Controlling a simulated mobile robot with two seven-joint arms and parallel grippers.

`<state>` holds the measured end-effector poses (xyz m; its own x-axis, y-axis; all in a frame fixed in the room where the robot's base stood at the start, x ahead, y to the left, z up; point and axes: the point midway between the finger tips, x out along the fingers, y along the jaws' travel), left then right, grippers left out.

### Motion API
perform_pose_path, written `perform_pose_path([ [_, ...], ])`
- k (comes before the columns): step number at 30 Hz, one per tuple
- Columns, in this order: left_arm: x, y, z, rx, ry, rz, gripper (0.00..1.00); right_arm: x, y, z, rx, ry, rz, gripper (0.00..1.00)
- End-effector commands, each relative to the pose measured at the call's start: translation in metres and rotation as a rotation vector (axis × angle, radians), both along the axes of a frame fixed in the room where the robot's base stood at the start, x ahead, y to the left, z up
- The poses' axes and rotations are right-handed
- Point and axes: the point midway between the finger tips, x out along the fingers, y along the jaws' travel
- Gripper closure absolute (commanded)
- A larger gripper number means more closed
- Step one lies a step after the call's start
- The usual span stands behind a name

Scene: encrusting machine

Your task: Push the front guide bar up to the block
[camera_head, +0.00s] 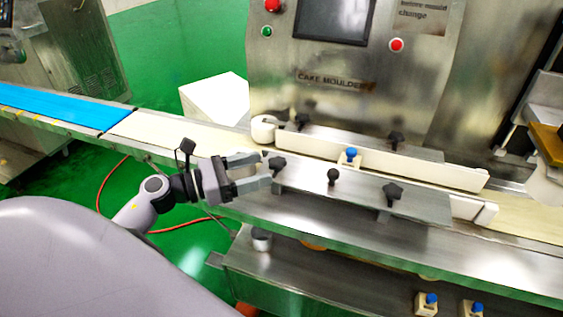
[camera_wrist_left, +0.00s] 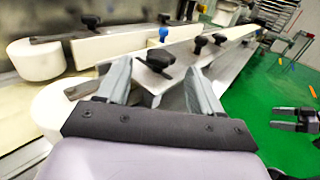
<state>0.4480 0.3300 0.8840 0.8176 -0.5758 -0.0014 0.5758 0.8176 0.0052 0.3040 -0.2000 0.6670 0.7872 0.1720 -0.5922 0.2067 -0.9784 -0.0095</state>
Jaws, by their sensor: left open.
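The front guide bar (camera_head: 310,178) is a long metal plate with a white rail and black knobs, on the near side of the conveyor. It also shows in the wrist view (camera_wrist_left: 178,72). The block (camera_head: 346,161) is small and cream with a blue knob, between the front bar and the rear guide. Its blue knob shows in the wrist view (camera_wrist_left: 163,34). My left gripper (camera_head: 266,171) is open at the bar's left end. In the wrist view its fingers (camera_wrist_left: 160,78) stand either side of the left star knob; contact is unclear. A dark gripper (camera_wrist_left: 295,118), seemingly my right, is small at the right edge.
The rear guide bar (camera_head: 400,166) runs along the far side, with a white roller (camera_head: 264,129) at its left end. The moulder machine (camera_head: 350,85) stands behind. Spare blocks with blue knobs (camera_head: 427,303) sit on the lower shelf. Green floor is open at the left.

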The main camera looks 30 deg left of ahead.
Motion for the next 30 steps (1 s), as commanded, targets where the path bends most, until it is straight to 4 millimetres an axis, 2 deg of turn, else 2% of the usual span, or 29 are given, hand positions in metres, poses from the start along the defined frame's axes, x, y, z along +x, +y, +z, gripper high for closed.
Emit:
perform_pose_path([
  [3, 0.016, -0.01, 0.003, -0.005, -0.002, 0.002, 0.34, 0.0, -0.001, 0.005, -0.003, -0.006, 0.002, 0.0],
  [9, 0.035, -0.024, 0.002, -0.005, 0.0, 0.002, 0.34, -0.003, -0.003, 0.003, -0.011, 0.007, -0.001, 0.0],
  [14, 0.043, -0.03, 0.001, -0.004, 0.001, 0.003, 0.34, -0.002, -0.004, 0.005, -0.012, 0.006, -0.001, 0.0],
  [22, 0.044, -0.031, 0.0, -0.005, 0.002, 0.002, 0.34, -0.002, -0.004, 0.006, -0.012, 0.002, -0.002, 0.0],
  [23, 0.044, -0.031, 0.0, -0.005, 0.002, 0.002, 0.37, -0.002, -0.004, 0.006, -0.012, 0.002, -0.002, 0.0],
  [28, 0.044, -0.031, 0.0, -0.005, 0.002, 0.002, 0.93, -0.001, -0.004, 0.007, -0.011, 0.001, -0.002, 0.0],
  [29, 0.044, -0.031, 0.0, -0.005, 0.002, 0.002, 1.0, -0.001, -0.004, 0.007, -0.011, 0.001, -0.002, 0.0],
  [30, 0.044, -0.031, 0.0, -0.005, 0.002, 0.002, 1.0, -0.001, -0.004, 0.007, -0.011, 0.0, -0.002, 0.0],
])
